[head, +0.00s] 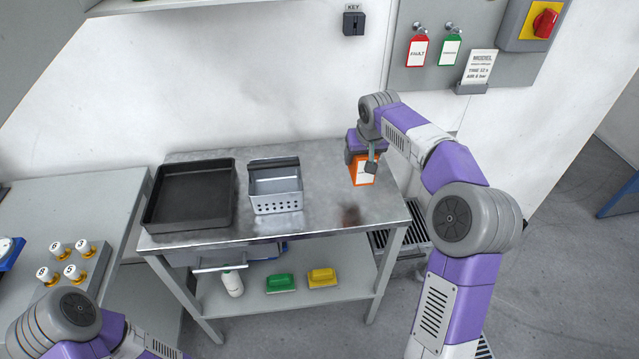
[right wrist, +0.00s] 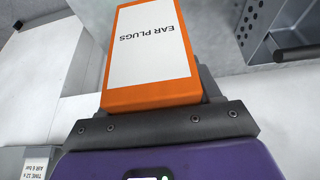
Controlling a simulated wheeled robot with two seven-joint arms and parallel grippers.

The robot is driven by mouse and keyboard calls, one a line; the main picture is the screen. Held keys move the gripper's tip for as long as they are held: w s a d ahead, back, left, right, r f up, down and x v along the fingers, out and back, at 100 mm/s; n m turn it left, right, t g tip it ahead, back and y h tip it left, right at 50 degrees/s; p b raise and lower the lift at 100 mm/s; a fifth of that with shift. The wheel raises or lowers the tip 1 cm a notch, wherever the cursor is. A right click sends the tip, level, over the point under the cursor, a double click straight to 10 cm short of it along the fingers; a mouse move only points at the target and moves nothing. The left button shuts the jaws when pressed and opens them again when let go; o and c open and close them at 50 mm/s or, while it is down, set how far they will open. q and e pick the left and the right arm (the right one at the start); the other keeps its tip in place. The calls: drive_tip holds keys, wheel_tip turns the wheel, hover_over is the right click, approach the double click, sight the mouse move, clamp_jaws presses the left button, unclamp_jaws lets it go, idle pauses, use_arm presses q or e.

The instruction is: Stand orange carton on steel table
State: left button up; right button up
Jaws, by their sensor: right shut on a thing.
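The orange carton (head: 361,176) has a white label and is at the right end of the steel table (head: 325,212) in the head view. In the right wrist view the carton (right wrist: 153,50) shows its label reading "EAR PLUGS". My right gripper (head: 369,165) is shut on the carton, one finger showing in front of it. The carton looks upright, but I cannot tell whether its base touches the table top. My left arm shows at the lower left of the head view; its gripper is out of the frame.
A black tray (head: 148,214) and a perforated metal basket (head: 276,208) stand on the table's left and middle. The front right of the table top is clear. A bottle (head: 232,283), a green brush (head: 280,283) and a yellow brush (head: 321,278) are on the lower shelf.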

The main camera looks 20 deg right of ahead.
sight(363, 185)
wheel_tip(363, 185, down, 10)
drive_tip(key=b, duration=0.3)
drive_tip(key=shift+r+b, duration=0.15)
drive_tip(key=shift+b, duration=0.2)
drive_tip(key=shift+f, duration=0.25)
drive_tip(key=o, duration=1.1)
drive_tip(key=shift+r, duration=0.15)
drive_tip(key=shift+r, duration=0.3)
drive_tip(key=p+v, duration=0.3)
drive_tip(key=v, duration=0.7)
drive_tip(key=shift+s+a+r, duration=0.1)
drive_tip(key=shift+s+r, duration=0.15)
drive_tip(key=shift+r, duration=0.1)
drive_tip(key=shift+s+r, duration=0.2)
drive_tip(key=shift+r, duration=0.15)
